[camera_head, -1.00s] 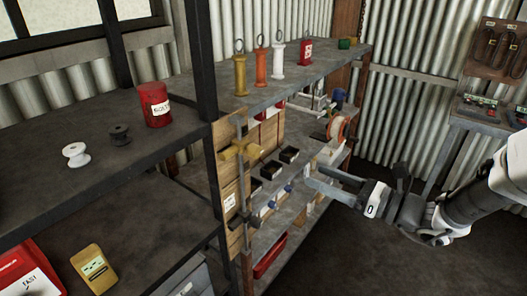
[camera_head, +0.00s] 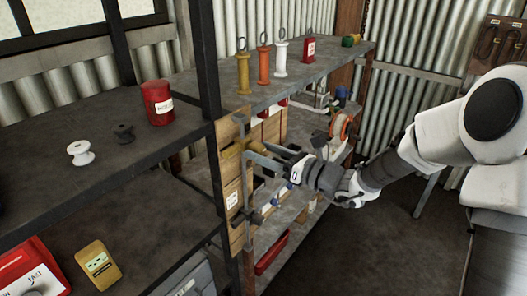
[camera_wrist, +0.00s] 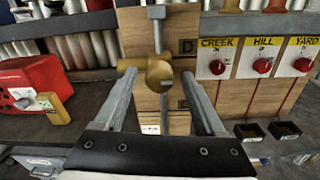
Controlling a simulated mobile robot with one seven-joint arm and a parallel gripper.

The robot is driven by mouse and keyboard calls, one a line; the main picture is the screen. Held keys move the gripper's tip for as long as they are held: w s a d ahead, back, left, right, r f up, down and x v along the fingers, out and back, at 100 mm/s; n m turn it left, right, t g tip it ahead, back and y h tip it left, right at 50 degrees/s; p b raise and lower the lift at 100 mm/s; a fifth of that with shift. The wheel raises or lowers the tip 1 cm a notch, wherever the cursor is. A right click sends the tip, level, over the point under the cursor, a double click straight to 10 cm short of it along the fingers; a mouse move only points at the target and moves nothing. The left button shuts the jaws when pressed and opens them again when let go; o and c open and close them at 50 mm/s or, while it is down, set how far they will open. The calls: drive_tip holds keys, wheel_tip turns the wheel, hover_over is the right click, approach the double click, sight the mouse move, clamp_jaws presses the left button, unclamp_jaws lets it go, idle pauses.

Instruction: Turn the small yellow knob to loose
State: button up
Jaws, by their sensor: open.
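The small yellow knob (camera_wrist: 160,76) shows its round face in the middle of the wrist view. It sits on a yellow fitting around an upright grey rod on a wooden board. In the head view the yellow fitting (camera_head: 232,150) is at the end of the wooden racks, partly behind my gripper (camera_head: 258,151). In the wrist view my gripper (camera_wrist: 159,74) is open, with one fingertip on the left of the knob and one on the right. I cannot tell whether either finger touches it.
Red knobs under CREEK, HILL and YARD labels (camera_wrist: 264,65) are to the right. Small black bins (camera_wrist: 284,131) are below them. A red box (camera_wrist: 32,85) and yellow box (camera_wrist: 50,108) are left.

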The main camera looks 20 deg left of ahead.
clamp_jaws()
idle(0.4)
